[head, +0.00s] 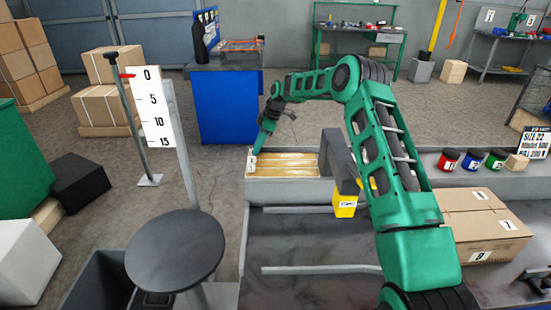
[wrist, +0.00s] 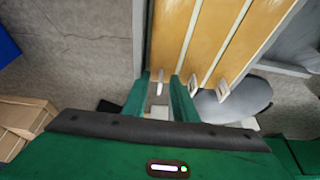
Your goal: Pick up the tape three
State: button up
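My gripper (wrist: 160,80) is open, with its two green fingers apart over the near end of a yellow-brown slatted panel (wrist: 190,30). A pale end tab (wrist: 157,84) of one strip shows between the fingertips; contact cannot be told. Two similar tabs (wrist: 196,86) (wrist: 222,88) lie to its right, at the ends of thin pale strips. In the head view my gripper (head: 254,152) is low at the left end of the tray (head: 285,187) holding the panel. No label marks which item is tape three.
Red (head: 448,160), blue (head: 472,160) and green (head: 495,159) jars stand on the ledge at right. A numbered cardboard box (head: 482,222) lies on the bench. A yellow block (head: 345,206) is near the tray. A round dark disc (head: 174,250) stands in front left.

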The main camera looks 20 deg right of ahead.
jog(key=shift+c, duration=0.4)
grip_shut()
jog(key=shift+r, duration=0.1)
